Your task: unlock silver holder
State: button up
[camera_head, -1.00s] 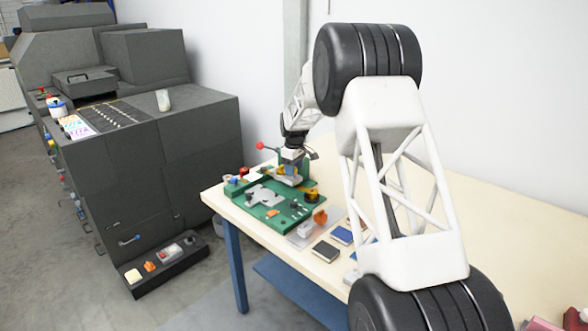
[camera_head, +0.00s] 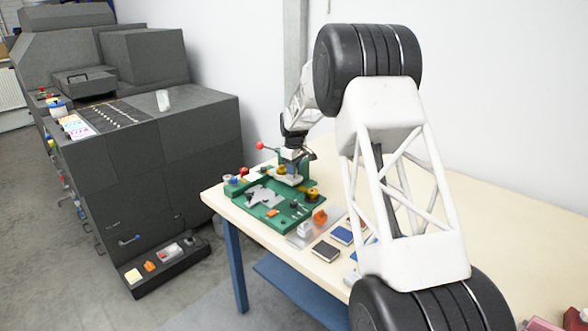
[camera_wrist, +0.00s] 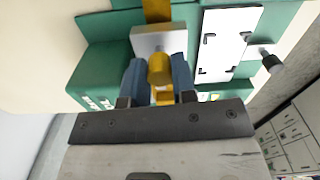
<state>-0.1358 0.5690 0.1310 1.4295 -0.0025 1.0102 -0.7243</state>
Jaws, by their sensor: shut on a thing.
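A green machine bed (camera_head: 245,208) stands on the table in the head view; it also shows in the wrist view (camera_wrist: 100,65). In the wrist view, a silver block (camera_wrist: 147,42), which looks like the silver holder, sits at the green body. A yellow round knob (camera_wrist: 159,68) sticks out in front of it. My gripper (camera_wrist: 159,80) has its two blue fingers on either side of the knob, shut on it. In the head view my gripper (camera_head: 291,167) is small and partly hidden at the machine's back; the knob's lock state cannot be told.
A red-balled lever (camera_head: 260,145) stands left of my gripper. An orange piece (camera_head: 320,216) and dark and blue pads (camera_head: 326,250) lie at the table's front. A dark grey machine (camera_head: 130,150) stands left across a floor gap. The table's right side is mostly clear.

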jog(key=m, duration=0.4)
jog(key=shift+m, duration=0.3)
jog(key=m, duration=0.8)
jog(key=shift+m, duration=2.2)
jog(key=o, duration=0.9)
jog(key=shift+o, duration=0.2)
jog(key=shift+r, duration=0.15)
